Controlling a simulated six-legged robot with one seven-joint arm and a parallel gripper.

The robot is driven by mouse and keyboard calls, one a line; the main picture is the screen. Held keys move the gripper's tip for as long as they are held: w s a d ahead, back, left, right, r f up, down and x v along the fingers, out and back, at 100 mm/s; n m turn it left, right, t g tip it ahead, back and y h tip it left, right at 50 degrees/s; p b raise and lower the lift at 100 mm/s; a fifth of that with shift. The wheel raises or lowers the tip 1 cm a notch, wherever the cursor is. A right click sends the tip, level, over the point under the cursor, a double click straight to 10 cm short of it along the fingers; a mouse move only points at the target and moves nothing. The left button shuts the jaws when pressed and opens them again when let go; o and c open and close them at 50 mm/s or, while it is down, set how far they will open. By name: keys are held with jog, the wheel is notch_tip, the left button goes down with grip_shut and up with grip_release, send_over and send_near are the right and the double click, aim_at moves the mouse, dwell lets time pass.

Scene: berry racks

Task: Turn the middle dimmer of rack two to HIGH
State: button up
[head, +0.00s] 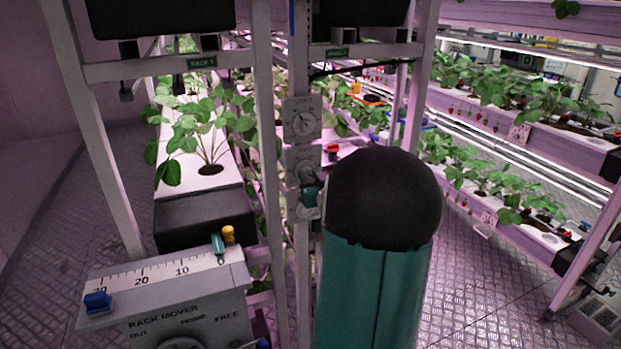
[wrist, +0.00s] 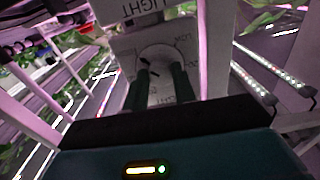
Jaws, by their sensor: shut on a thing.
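Light dimmers sit one above another on a grey rack post, under a green label (head: 338,52) too small to read surely. The top dimmer (head: 303,118) is clear of my gripper. My gripper (head: 309,178) is at the middle dimmer (head: 297,157), partly hidden behind my arm. In the wrist view my gripper (wrist: 162,84) has its fingers on both sides of the knob (wrist: 160,92), shut on it. The dial plate (wrist: 190,62) there reads LOW at upper right. I cannot tell the exact knob setting. Another plate marked LIGHT (wrist: 138,10) lies beyond.
A rack mover box (head: 165,310) with a scale stands at lower left. A strawberry plant (head: 205,135) grows in the rack at left, labelled RACK 1. Planted racks (head: 530,130) line the right. Posts stand close around my gripper; floor shows at right.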

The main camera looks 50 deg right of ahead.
jog(key=o, duration=1)
jog(key=v, duration=1.4)
jog(key=shift+w, duration=0.1)
